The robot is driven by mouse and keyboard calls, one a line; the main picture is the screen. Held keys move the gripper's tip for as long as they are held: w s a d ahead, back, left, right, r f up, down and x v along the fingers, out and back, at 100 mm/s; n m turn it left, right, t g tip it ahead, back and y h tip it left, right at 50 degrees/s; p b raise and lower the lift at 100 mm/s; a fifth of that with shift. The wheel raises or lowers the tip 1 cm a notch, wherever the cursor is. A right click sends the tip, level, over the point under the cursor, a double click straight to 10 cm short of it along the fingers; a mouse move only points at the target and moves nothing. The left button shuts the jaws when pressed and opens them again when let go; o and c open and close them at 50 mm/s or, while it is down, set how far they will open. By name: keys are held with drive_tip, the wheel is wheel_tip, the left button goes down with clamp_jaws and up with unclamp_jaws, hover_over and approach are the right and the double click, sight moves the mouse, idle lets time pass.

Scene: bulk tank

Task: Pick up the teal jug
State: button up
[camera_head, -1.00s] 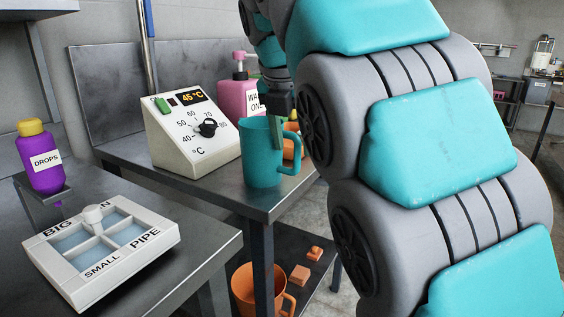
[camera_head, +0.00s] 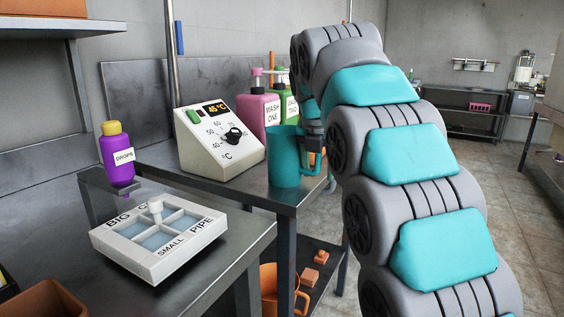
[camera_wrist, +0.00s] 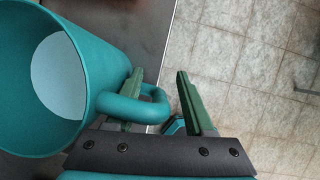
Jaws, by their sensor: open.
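The teal jug (camera_head: 284,160) stands upright near the front corner of the metal table beside the dial box. In the wrist view the jug (camera_wrist: 100,62) is at the left, its open mouth facing the camera and a pale inside showing. Its handle (camera_wrist: 150,103) points right, toward my gripper. My gripper (camera_wrist: 165,95) is open, with one green finger by the handle's near side, partly behind it, and the other finger to the right of the handle. In the head view my gripper (camera_head: 312,150) is at the jug's handle side, its fingers mostly hidden. I cannot tell whether they touch the handle.
A white control box (camera_head: 218,143) stands left of the jug. Pink (camera_head: 258,112) and green (camera_head: 289,106) pump bottles stand behind. A purple drops bottle (camera_head: 117,158) and a white divided tray (camera_head: 158,238) are at left. An orange jug (camera_head: 270,286) is on the lower shelf.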

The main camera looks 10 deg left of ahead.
clamp_jaws()
idle(0.4)
idle(1.0)
